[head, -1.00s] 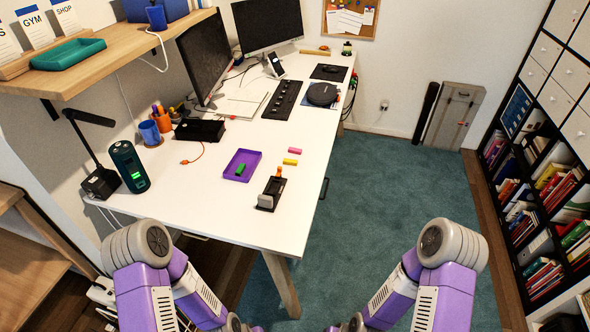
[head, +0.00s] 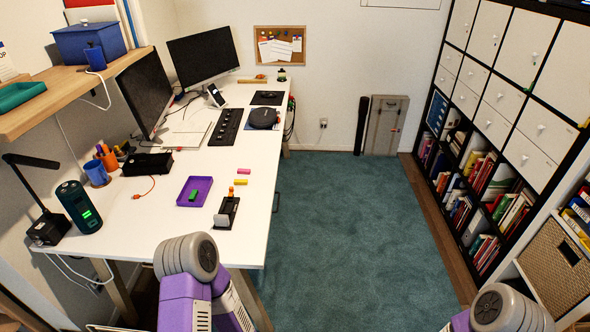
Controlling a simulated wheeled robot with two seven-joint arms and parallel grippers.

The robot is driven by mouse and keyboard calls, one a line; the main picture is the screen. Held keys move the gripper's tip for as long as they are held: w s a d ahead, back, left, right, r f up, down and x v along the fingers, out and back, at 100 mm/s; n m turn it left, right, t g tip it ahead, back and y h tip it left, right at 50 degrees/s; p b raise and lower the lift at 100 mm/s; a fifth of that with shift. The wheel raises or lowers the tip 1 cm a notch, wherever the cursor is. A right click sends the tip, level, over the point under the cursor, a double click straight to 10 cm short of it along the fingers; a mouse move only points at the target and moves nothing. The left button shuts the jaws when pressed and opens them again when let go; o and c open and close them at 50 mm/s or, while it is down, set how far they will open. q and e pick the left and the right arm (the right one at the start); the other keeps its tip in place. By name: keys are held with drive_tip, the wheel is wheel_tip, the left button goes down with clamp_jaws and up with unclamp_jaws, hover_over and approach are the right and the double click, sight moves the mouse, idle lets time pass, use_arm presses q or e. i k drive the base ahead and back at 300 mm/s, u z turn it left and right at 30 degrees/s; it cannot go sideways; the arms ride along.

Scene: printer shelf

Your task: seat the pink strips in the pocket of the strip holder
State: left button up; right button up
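A small pink strip (head: 243,171) lies on the white desk, just beyond a yellow strip (head: 241,181). The strip holder looks to be the small dark item (head: 229,207) with a pale front part near the desk's right edge. A small orange piece (head: 231,191) stands upright at its far end. Its pocket is too small to make out. Only one pink strip shows clearly. Neither gripper is in view; only parts of my arms show at the bottom.
A purple tray (head: 184,199) with a green piece (head: 194,195) lies left of the holder. A dark green cylinder (head: 78,206) and a lamp (head: 42,228) stand at the desk's left. Teal carpet (head: 350,230) is clear right of the desk. Shelves (head: 490,140) line the right wall.

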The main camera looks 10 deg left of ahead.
sight(224, 219)
drive_tip(key=z, duration=0.15)
drive_tip(key=i, duration=4.25)
drive_tip(key=u, duration=4.2)
